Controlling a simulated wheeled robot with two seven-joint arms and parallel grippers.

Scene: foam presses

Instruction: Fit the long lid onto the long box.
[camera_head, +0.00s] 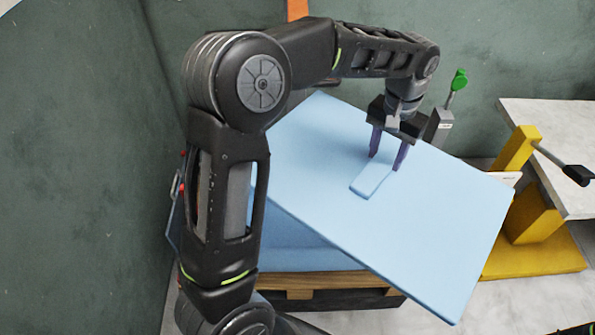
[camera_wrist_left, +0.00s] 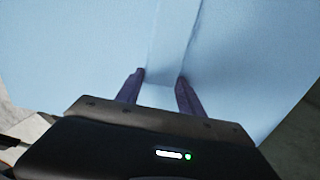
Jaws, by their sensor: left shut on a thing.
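The long lid (camera_head: 430,230) is a large flat pale blue slab with a raised strip handle (camera_head: 372,180) on top. My left gripper (camera_head: 386,161) is shut on this handle from above, with one finger on each side. In the left wrist view the fingers (camera_wrist_left: 160,76) straddle the handle (camera_wrist_left: 172,40), with the lid (camera_wrist_left: 70,50) spreading around it. The lid is over the long box (camera_head: 308,256), a pale blue block, and turned askew to it, with its near right corner jutting out past it. The lid hides most of the box. My right gripper is not in view.
The box rests on a wooden pallet (camera_head: 335,282). A yellow stand (camera_head: 535,225) and a pale table (camera_head: 560,125) with a black-handled clamp (camera_head: 578,174) are at the right, close to the lid's right edge. A green wall (camera_head: 85,150) closes the left side.

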